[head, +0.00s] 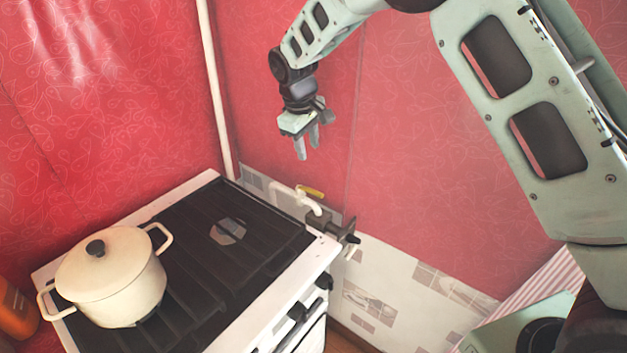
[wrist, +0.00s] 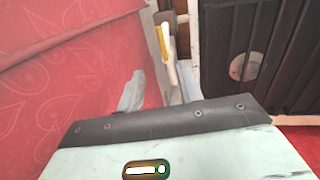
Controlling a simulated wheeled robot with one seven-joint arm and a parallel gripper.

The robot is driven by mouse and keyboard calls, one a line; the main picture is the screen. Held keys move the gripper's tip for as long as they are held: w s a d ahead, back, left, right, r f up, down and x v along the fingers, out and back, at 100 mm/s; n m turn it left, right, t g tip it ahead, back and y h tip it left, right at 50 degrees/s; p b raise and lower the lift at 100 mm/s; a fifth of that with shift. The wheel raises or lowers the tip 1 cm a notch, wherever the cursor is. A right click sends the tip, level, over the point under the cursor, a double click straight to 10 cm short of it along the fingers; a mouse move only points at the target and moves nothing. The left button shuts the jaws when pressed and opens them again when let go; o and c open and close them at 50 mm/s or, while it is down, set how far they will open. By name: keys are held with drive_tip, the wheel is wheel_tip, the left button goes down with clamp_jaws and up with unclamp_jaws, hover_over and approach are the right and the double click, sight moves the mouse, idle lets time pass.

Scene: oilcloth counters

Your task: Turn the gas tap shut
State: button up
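The gas tap's yellow lever (head: 311,192) sits on a white pipe (head: 312,206) by the wall, behind the right back corner of the stove. In the wrist view the lever (wrist: 162,42) lies beside the white pipe and looks roughly in line with it. I cannot tell its exact angle. My gripper (head: 313,138) is in the air above the tap, clear of it, with its fingers pointing down. In the wrist view my gripper (wrist: 160,90) has a gap between its fingers and nothing in it. The lever shows beyond the fingertips.
The stove (head: 215,175) has dark grates and a cream pot (head: 110,278) with a lid. A dark fitting (head: 340,230) sticks out at the stove's corner near the tap. A white vertical pipe (head: 213,85) runs up the red wall. The air around my gripper is free.

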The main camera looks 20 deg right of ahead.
sight(316, 191)
drive_tip(key=f+p, duration=0.1)
drive_tip(key=f, duration=0.4)
drive_tip(key=w+d+f+p, duration=0.1)
drive_tip(key=f, duration=0.4)
drive_tip(key=d+f+p, duration=0.1)
drive_tip(key=f+p, duration=0.1)
drive_tip(key=f, duration=0.3)
drive_tip(key=shift+w+d+f, duration=0.2)
drive_tip(key=shift+w+f, duration=0.05)
drive_tip(key=shift+w, duration=0.15)
clamp_jaws()
